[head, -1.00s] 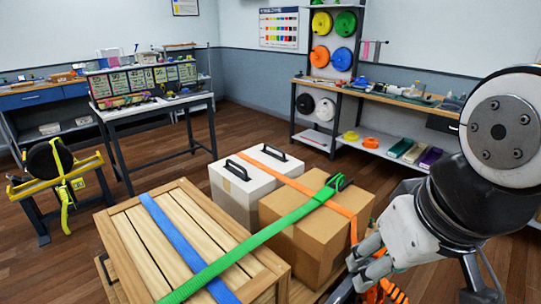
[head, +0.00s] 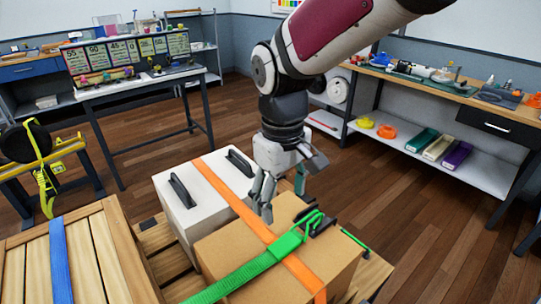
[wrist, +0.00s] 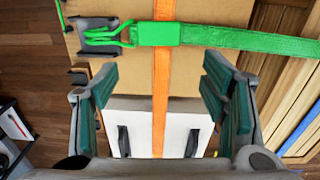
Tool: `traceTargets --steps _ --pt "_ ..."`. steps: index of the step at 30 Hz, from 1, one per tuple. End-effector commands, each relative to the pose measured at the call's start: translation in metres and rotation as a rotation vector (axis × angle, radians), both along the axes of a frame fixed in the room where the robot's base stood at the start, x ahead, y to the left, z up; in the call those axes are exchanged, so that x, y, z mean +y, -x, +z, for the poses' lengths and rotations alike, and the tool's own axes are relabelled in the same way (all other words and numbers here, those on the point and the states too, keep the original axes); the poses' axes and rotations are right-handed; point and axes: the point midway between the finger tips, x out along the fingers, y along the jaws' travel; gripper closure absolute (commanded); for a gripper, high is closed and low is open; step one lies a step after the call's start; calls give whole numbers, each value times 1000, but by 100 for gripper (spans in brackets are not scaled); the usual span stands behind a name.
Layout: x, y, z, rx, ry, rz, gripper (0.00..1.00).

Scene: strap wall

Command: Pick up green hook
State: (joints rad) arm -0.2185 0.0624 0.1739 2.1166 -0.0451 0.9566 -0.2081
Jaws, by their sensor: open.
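The green hook (head: 312,222) is a bent wire hook at the end of a green strap (head: 245,270). It lies at the right edge of the cardboard box top, by a dark edge protector (head: 322,226). In the wrist view the hook (wrist: 108,36) is at the upper left, with the green strap (wrist: 250,40) running right from it. My gripper (head: 278,195) is above the far part of the cardboard box, apart from the hook. In the wrist view my gripper (wrist: 160,95) is open and empty, its fingers on both sides of the orange strap.
The orange strap (head: 228,200) crosses the white case (head: 190,205) and the cardboard box (head: 225,252). The white case has two black handles. A wooden crate (head: 95,250) with a blue strap (head: 60,262) stands left. Floor to the right is clear.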

Motion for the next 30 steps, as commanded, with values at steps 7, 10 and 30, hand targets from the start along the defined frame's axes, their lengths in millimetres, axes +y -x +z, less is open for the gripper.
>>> traceTargets --steps 7,10,30 --pt "-1 0 -43 7 3 4 33" --pt "-1 0 -61 6 2 3 33" --pt "-9 0 -132 3 1 1 33"
